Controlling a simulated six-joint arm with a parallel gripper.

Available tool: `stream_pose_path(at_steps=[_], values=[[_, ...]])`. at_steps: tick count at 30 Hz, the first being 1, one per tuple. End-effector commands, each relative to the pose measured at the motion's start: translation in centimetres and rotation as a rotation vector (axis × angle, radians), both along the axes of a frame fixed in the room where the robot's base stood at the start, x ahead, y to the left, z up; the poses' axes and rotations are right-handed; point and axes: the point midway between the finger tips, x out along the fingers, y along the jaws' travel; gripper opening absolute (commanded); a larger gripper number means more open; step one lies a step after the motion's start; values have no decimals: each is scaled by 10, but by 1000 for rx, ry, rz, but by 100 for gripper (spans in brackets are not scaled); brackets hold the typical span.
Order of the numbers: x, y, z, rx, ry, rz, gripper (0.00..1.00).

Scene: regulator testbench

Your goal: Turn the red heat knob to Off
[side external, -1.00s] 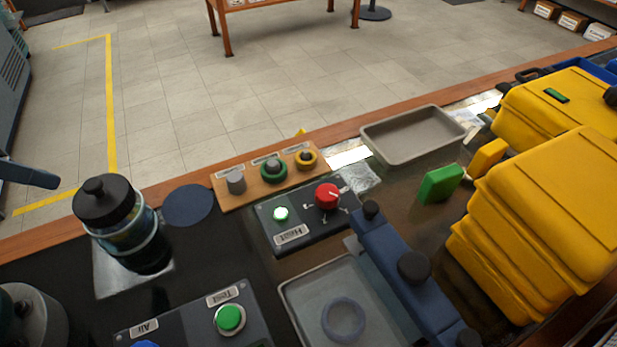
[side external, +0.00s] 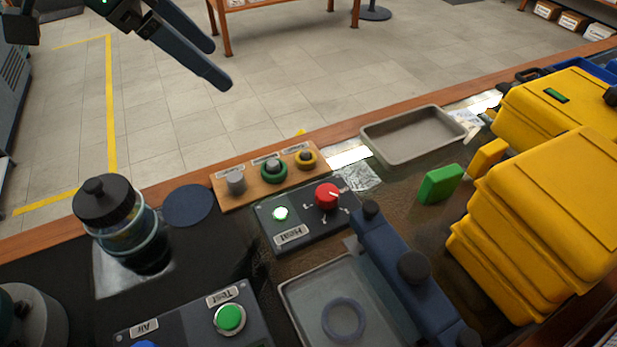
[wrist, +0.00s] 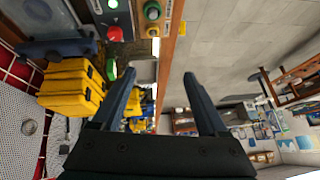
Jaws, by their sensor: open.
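The red heat knob (side external: 327,196) sits on the dark Heat panel (side external: 306,230) in the middle of the bench. A white mark on the knob points right. The knob also shows near the top of the wrist view (wrist: 115,33). My gripper (side external: 222,66) is open and empty at the upper left of the side view, in the air above and well away from the knob. In the wrist view its two fingers (wrist: 160,82) are spread with nothing between them.
A wooden board (side external: 222,200) with several small knobs lies behind the panel. A blue clamp-like bar (side external: 405,268) and a grey tray (side external: 290,292) stand close in front. Yellow cases (side external: 550,220), a green block (side external: 441,184) and a grey bin (side external: 385,152) are right. A black-lidded jar (side external: 104,203) is left.

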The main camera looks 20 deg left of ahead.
Motion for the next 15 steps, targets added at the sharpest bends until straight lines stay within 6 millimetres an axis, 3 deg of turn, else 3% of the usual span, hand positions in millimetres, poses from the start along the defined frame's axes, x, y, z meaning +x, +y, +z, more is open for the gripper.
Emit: stream_pose_path(at_steps=[4, 9, 15], values=[[21, -45, -33, 15, 40, -136, 76], [26, -90, -80, 27, 100, -250, 76], [14, -116, -128, 52, 185, -310, 76]])
